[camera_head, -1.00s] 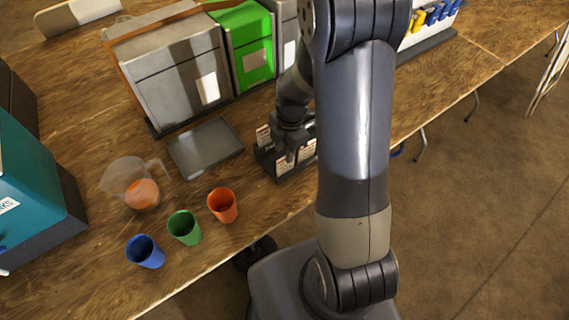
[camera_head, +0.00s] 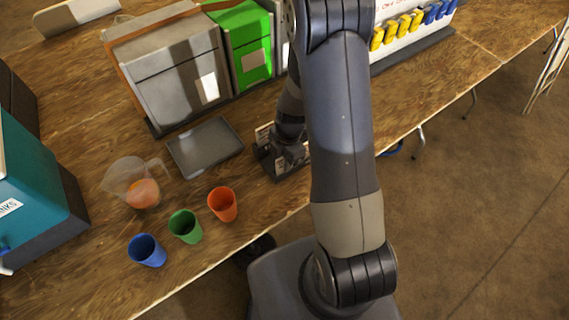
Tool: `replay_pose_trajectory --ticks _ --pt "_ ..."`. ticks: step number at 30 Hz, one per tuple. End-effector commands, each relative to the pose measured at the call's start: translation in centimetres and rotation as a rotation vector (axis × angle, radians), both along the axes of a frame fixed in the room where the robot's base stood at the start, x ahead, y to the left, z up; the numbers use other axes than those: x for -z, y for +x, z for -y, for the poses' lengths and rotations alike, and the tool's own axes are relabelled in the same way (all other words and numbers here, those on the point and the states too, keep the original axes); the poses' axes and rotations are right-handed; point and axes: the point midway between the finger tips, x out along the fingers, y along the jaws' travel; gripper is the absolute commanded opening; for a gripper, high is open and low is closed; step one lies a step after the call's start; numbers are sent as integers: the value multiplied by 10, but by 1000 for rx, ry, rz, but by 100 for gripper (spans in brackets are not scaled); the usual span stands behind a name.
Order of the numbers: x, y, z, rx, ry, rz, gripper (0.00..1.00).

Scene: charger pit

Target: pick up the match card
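I cannot tell which card is the match card; my arm covers much of the holder.
A grey tray (camera_head: 205,148) lies left of the holder. A clear jug (camera_head: 137,183) with orange contents and blue (camera_head: 147,250), green (camera_head: 185,227) and orange (camera_head: 222,204) cups stand further left. Grey and green (camera_head: 246,48) bins stand behind. A board with yellow and blue clips (camera_head: 411,25) is at the back right.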

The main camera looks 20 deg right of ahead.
Motion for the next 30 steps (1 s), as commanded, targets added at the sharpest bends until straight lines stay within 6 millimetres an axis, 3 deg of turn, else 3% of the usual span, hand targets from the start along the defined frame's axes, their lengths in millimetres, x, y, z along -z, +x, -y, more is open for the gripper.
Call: replay_pose_trajectory --ticks 9,23,30 --pt "0 0 0 0 0 0 0" --pt "-1 0 0 0 0 1 0" --pt "-15 1 0 -1 1 3 0"
